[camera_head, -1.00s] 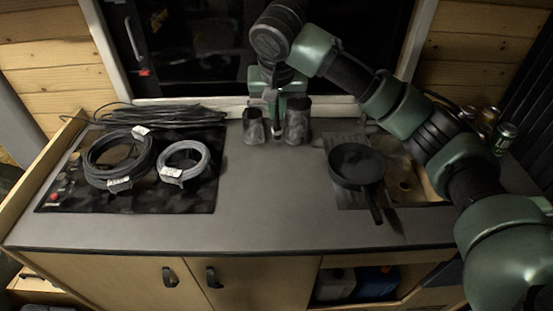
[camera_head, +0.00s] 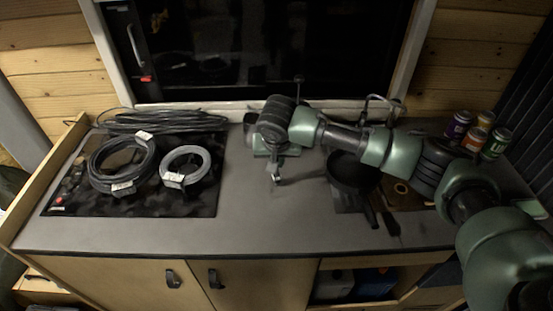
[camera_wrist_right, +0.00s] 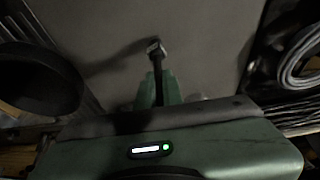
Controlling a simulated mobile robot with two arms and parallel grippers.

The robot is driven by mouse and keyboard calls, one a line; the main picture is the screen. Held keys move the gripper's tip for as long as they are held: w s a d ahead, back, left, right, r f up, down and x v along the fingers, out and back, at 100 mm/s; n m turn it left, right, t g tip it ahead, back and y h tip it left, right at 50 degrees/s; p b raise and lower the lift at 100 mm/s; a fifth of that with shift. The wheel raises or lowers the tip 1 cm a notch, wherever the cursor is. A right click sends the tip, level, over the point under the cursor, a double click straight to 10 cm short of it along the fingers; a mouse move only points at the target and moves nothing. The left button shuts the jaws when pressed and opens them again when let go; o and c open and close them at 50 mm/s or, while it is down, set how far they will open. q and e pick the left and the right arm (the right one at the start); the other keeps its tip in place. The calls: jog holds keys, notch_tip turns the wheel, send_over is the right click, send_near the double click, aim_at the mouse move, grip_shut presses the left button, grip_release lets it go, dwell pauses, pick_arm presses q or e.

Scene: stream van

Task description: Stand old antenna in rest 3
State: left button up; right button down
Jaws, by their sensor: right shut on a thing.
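My right gripper (camera_head: 275,172) is low over the bare middle of the grey counter, left of the black pan. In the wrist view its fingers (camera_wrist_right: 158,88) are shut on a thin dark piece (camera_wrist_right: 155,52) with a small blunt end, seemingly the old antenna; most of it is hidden. A thin dark rod with a knob (camera_head: 298,80) rises behind my wrist; I cannot tell whether it belongs to the held piece. A dark cup-like rest (camera_head: 249,122) shows only in part at the left of my wrist; other rests are hidden or unclear. My left gripper is out of view.
A black pan (camera_head: 352,170) lies right of my gripper; it also shows in the wrist view (camera_wrist_right: 38,82). Cable coils (camera_head: 122,165) lie on a dark mat at the left. Purple (camera_head: 457,124), orange (camera_head: 476,138) and green (camera_head: 496,143) cans stand back right. The front middle counter is clear.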

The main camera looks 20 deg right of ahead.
jog(key=c, duration=1.9)
grip_release()
jog(key=shift+f, duration=0.1)
jog(key=o, duration=0.3)
jog(key=shift+o, duration=0.2)
